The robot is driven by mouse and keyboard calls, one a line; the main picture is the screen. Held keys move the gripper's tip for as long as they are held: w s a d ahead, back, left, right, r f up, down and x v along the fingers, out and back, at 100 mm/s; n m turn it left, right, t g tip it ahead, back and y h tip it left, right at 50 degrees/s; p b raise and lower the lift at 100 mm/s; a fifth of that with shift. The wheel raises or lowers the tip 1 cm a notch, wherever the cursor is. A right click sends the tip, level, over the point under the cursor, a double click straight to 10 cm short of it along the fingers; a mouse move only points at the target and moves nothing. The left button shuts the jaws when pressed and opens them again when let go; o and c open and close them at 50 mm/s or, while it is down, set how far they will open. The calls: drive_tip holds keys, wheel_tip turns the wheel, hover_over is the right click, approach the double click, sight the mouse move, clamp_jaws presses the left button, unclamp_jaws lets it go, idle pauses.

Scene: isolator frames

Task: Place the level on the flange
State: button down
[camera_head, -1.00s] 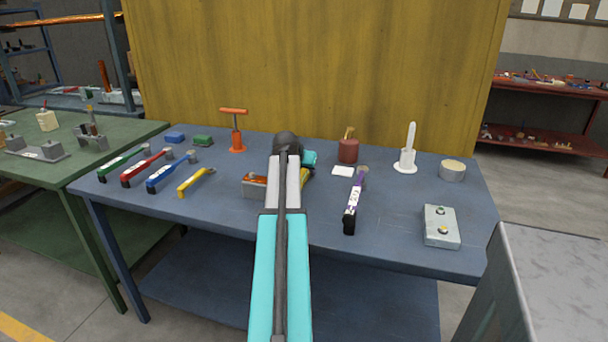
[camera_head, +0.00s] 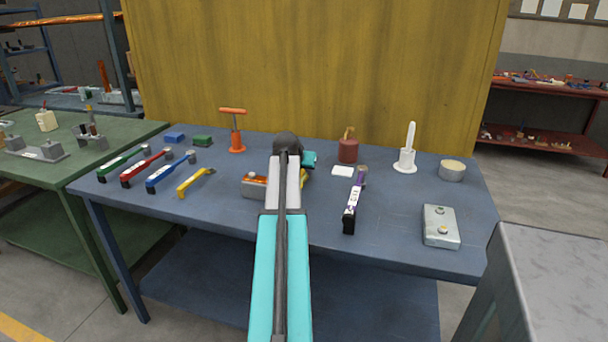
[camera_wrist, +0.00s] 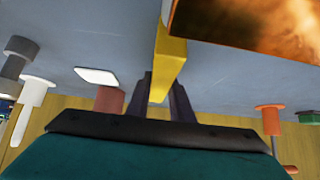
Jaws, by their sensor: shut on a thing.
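My gripper (camera_wrist: 162,90) is shut on a yellow bar (camera_wrist: 169,58), which I take to be the level. In the wrist view the bar stands between the two dark fingers and runs up beside a large copper-brown surface (camera_wrist: 255,28). In the head view a bit of the yellow bar (camera_head: 305,177) shows just right of my arm. A grey block with a copper-coloured top (camera_head: 254,187), probably the flange, sits on the blue table left of my arm, which partly hides it. I cannot tell whether bar and block touch.
On the blue table (camera_head: 400,258), several coloured-handled tools lie left, with an orange stand (camera_head: 236,142) behind. Right are a black-handled tool (camera_head: 353,206), a white card (camera_head: 342,171), a red pot (camera_head: 348,151), a white holder (camera_head: 405,164) and a grey box (camera_head: 441,227). A yellow panel (camera_head: 310,65) stands behind.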

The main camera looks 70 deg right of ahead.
drive_tip(key=shift+r, duration=0.1)
drive_tip(key=shift+r, duration=1.75)
drive_tip(key=shift+s+a, duration=0.45)
drive_tip(key=shift+a, duration=0.25)
drive_tip(key=s+a, duration=0.2)
drive_tip(key=a, duration=0.2)
drive_tip(key=s+a+r, duration=0.1)
drive_tip(key=s+a, duration=0.2)
drive_tip(key=a, duration=0.1)
drive_tip(key=s+a, duration=0.3)
drive_tip(key=shift+s+a+r+b, duration=0.1)
drive_tip(key=shift+a+r+b, duration=0.05)
drive_tip(key=shift+a+b, duration=0.2)
